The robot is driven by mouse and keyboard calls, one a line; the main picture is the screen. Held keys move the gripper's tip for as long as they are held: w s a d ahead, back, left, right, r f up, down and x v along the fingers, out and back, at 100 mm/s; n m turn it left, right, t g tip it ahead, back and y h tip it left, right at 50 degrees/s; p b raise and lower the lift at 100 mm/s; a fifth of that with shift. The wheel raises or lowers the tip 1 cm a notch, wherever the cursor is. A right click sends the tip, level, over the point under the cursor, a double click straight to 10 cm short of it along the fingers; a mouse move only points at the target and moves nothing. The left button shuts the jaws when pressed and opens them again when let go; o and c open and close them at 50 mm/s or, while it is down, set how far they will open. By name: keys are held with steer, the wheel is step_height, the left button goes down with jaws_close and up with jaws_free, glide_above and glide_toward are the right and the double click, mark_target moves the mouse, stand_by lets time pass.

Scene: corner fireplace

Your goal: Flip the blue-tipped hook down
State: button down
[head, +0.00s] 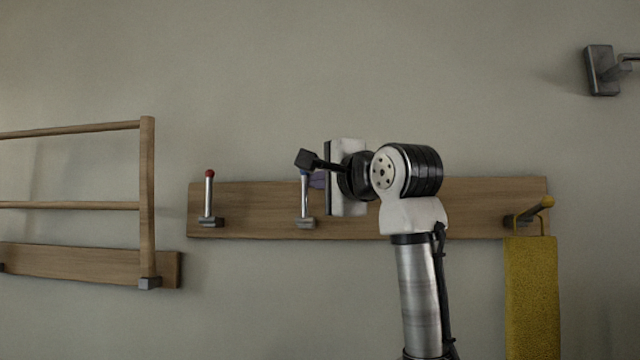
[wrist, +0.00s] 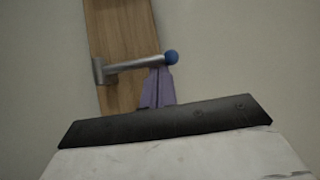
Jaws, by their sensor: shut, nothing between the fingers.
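The blue-tipped hook (head: 304,197) is on the wooden wall rail (head: 265,208), its metal pin standing upright from a small grey bracket. In the head view my wrist's dark parts cover much of its tip. My gripper (head: 317,179) has purple fingers, pressed together and empty, just right of the pin's upper end. In the wrist view the fingertips (wrist: 159,72) lie right by the pin, just below the ball. I cannot tell whether they touch it.
A red-tipped hook (head: 209,195) stands upright to the left on the same rail. At the right a yellow-tipped hook (head: 530,211) sticks outward, with a yellow towel (head: 532,295) hanging there. A wooden rack (head: 147,200) is at far left, a grey wall fixture (head: 601,71) at upper right.

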steer(key=shift+s+f, duration=0.1)
steer(key=n+t+b, duration=0.1)
steer(key=s+n+y+b, duration=0.1)
steer(key=s+f+n+t+y+b, duration=0.1)
steer(key=shift+a+t, duration=0.3)
steer(key=s+d+f+n+y+b, duration=0.3)
steer(key=s+f+n+y+b, duration=0.1)
steer(key=s+f, duration=0.1)
steer(key=shift+s+d+f+n+t, duration=0.25)
steer(key=shift+s+n+t, duration=0.15)
steer(key=shift+s, duration=0.5)
stand_by(0.3)
